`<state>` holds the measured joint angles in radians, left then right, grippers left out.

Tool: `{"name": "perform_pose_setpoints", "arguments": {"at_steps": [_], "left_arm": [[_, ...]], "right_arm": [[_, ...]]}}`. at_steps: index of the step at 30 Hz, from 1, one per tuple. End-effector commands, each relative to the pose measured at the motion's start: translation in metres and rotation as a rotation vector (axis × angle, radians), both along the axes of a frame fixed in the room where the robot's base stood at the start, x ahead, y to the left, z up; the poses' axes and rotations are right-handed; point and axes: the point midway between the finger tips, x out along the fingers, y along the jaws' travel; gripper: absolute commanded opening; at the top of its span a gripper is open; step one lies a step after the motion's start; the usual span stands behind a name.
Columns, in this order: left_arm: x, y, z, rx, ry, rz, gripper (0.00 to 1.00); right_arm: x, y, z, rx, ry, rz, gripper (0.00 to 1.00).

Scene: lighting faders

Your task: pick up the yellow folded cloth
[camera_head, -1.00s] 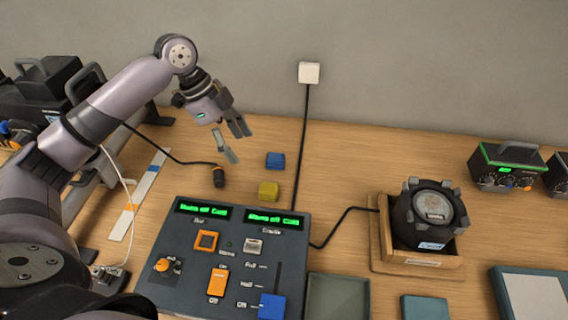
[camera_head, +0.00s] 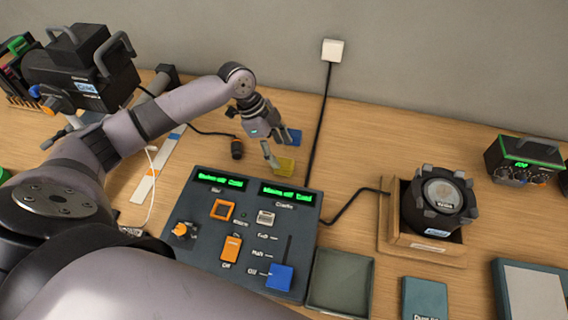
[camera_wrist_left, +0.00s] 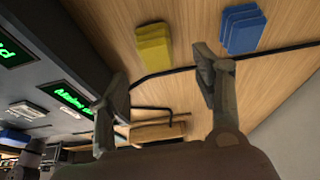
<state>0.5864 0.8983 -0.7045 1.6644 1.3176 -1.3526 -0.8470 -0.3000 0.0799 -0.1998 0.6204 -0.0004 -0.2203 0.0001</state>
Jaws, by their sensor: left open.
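The yellow folded cloth (camera_head: 286,166) lies on the wooden table just behind the control panel. My left gripper (camera_head: 277,157) is above and beside it, open, with one finger partly over the cloth in the head view. In the left wrist view the yellow cloth (camera_wrist_left: 154,47) lies beyond the spread fingertips of the left gripper (camera_wrist_left: 160,80), with nothing between them. I see no contact with the cloth. My right gripper is not in view.
A blue folded cloth (camera_head: 293,137) lies close behind the yellow one. The control panel (camera_head: 245,225) with faders is in front. A black cable (camera_head: 319,125) runs just right of the cloths. A wooden holder (camera_head: 395,235) with a round dark device stands further right.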

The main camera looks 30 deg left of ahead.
Motion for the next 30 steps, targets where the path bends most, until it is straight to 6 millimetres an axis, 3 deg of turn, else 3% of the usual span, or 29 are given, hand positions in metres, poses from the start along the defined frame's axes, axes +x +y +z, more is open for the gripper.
{"name": "perform_pose_setpoints", "arguments": {"at_steps": [5,9,18,30], "left_arm": [[-0.005,-0.006,-0.024,-0.001,0.007,0.0,0.6],[-0.001,-0.012,-0.04,-0.002,0.002,0.0,0.6],[-0.001,-0.013,-0.046,0.001,0.001,0.0,0.59],[-0.001,-0.013,-0.045,0.001,0.001,0.0,0.33]], "right_arm": [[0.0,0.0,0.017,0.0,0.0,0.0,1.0],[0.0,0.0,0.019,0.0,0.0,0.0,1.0],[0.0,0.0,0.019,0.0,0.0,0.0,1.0],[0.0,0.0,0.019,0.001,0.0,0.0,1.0]]}}
